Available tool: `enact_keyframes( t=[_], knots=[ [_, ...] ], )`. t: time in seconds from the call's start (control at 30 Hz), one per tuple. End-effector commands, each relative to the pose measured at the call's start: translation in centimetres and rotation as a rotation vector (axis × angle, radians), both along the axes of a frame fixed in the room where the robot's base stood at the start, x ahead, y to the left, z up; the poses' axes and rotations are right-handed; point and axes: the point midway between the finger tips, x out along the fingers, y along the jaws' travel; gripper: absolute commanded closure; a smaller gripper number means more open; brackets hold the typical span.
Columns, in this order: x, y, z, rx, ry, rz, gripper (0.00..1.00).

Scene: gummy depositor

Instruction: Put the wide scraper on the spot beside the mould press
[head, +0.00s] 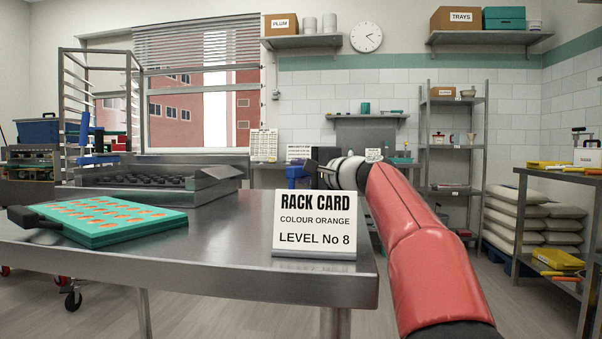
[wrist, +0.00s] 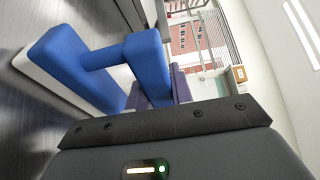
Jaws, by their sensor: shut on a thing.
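The wide scraper (wrist: 70,65), blue with a white edge and a blue crossbar, fills the upper left of the wrist view. My gripper (wrist: 168,85) is shut on it. In the head view the scraper shows as a small blue shape (head: 296,172) behind the rack card, at the end of my red arm. My gripper (head: 311,172) is small and partly hidden there. A steel tray-like unit with dark knobs (head: 212,184) stands at the back of the steel table; it may be the mould press, but I cannot tell. No marked spot can be made out.
The steel table (head: 215,262) is bare at its middle and front. A teal mould (head: 150,232) with orange pieces and a dark handle lies at its left. A rack card (head: 315,226) stands near the right end. A shelf rack and white sacks (head: 513,215) are at the right.

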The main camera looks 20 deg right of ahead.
Motion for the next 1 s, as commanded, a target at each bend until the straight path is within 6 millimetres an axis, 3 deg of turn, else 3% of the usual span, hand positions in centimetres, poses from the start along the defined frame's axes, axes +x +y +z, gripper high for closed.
enact_keyframes(
  t=[0.03,0.2,0.57,1.0],
  knots=[
    [0.0,0.0,-0.2,0.0,0.0,0.0,0.77],
    [0.0,0.0,-0.1,0.0,0.0,0.0,0.56],
    [0.0,0.0,0.5,0.0,0.0,0.0,0.56],
    [-8.3,-2.6,0.0,-0.002,0.0,-0.004,0.56]
  ],
)
